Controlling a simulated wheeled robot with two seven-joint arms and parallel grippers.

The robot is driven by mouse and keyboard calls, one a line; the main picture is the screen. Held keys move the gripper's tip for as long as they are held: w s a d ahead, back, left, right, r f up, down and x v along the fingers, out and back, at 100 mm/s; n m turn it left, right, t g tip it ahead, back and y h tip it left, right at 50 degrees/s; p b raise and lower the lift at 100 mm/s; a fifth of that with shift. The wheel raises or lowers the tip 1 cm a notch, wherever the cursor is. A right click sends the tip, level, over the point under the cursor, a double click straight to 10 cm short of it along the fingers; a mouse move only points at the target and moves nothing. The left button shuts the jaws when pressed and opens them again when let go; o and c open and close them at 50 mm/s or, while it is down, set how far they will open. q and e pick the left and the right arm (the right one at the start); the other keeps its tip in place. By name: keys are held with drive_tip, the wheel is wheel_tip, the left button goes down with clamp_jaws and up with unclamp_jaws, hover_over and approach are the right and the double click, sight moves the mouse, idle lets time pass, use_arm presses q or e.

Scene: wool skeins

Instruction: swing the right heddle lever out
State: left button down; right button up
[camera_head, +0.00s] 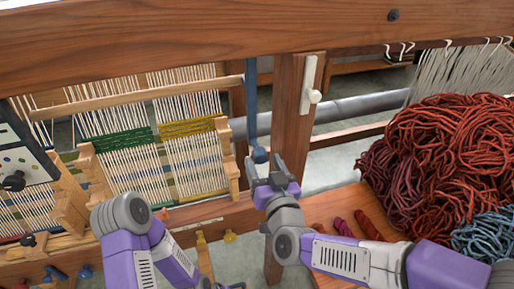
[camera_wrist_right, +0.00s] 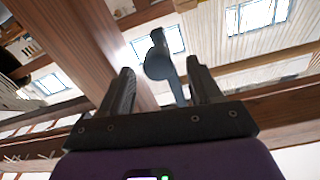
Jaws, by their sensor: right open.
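The right heddle lever (camera_head: 251,105) is a blue bar that hangs almost straight down from the top beam, with a round knob (camera_head: 259,155) at its lower end. My right gripper (camera_head: 268,172) is open, just below and close to the knob. In the right wrist view the lever's grey-blue knob (camera_wrist_right: 158,64) shows between the two open fingers of my right gripper (camera_wrist_right: 160,82). I cannot tell whether a finger touches it. My left arm shows at the lower left; its gripper is not in view.
A wooden post (camera_head: 292,110) with a white latch (camera_head: 311,85) stands right of the lever. Woven panels (camera_head: 195,150) with wooden frames are to the left. Red yarn (camera_head: 450,150) and blue yarn (camera_head: 485,238) lie on the right. The wooden beam (camera_head: 180,40) crosses above.

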sight(257, 146)
drive_tip(key=x, duration=0.6)
drive_tip(key=shift+w+f, duration=0.2)
drive_tip(key=shift+w, duration=0.1)
clamp_jaws()
